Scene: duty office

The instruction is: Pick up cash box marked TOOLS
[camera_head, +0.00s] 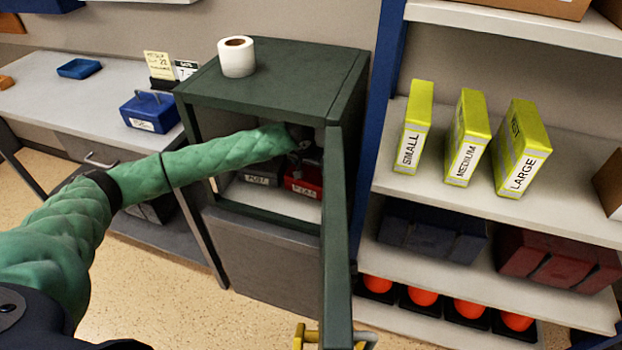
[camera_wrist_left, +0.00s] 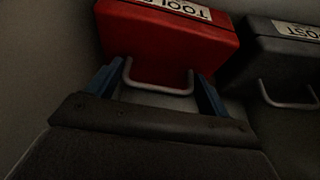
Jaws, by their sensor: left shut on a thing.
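The red cash box (camera_wrist_left: 165,45), its label reading TOOLS, stands in the open dark green cabinet. It also shows in the head view (camera_head: 305,178), partly hidden by my left arm and gripper. My left gripper (camera_head: 303,148) reaches into the cabinet over the boxes. In the left wrist view its two blue fingers (camera_wrist_left: 158,78) are at either side of the box's pale wire handle (camera_wrist_left: 160,89), and the gripper is shut on that handle. The box appears to rest on the cabinet floor.
A grey box marked POST (camera_wrist_left: 285,50) stands close beside the red one. The cabinet (camera_head: 275,75) has its door (camera_head: 336,230) swung open on the right. A paper roll (camera_head: 237,57) stands on top. A blue cash box (camera_head: 150,111) sits on the left table.

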